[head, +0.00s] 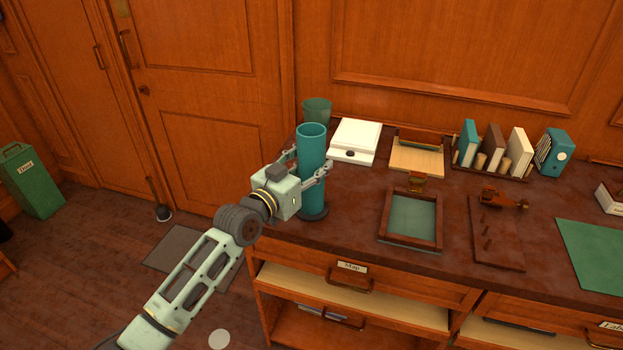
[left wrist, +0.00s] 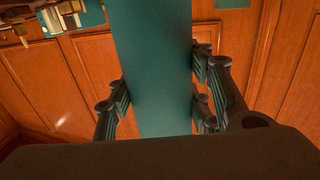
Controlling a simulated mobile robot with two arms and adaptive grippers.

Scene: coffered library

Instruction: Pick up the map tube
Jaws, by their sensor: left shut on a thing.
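The map tube is a tall teal cylinder (head: 311,153), upright near the left end of the dark desk top (head: 350,232), with its open top facing up. A dark round base (head: 314,213) shows at its foot. My left gripper (head: 311,174) reaches in from the left with its fingers on either side of the tube, shut on it. In the left wrist view the tube (left wrist: 152,60) stands between the finger pads (left wrist: 160,105). I cannot tell whether the tube is clear of its base. My right gripper is not in view.
Behind the tube are a green cup (head: 317,111) and a white box (head: 355,140). To the right are a wooden tray (head: 417,157), a framed green panel (head: 411,220), a book rack (head: 490,172) and a green mat (head: 595,255). A drawer (head: 350,285) labelled Map is below.

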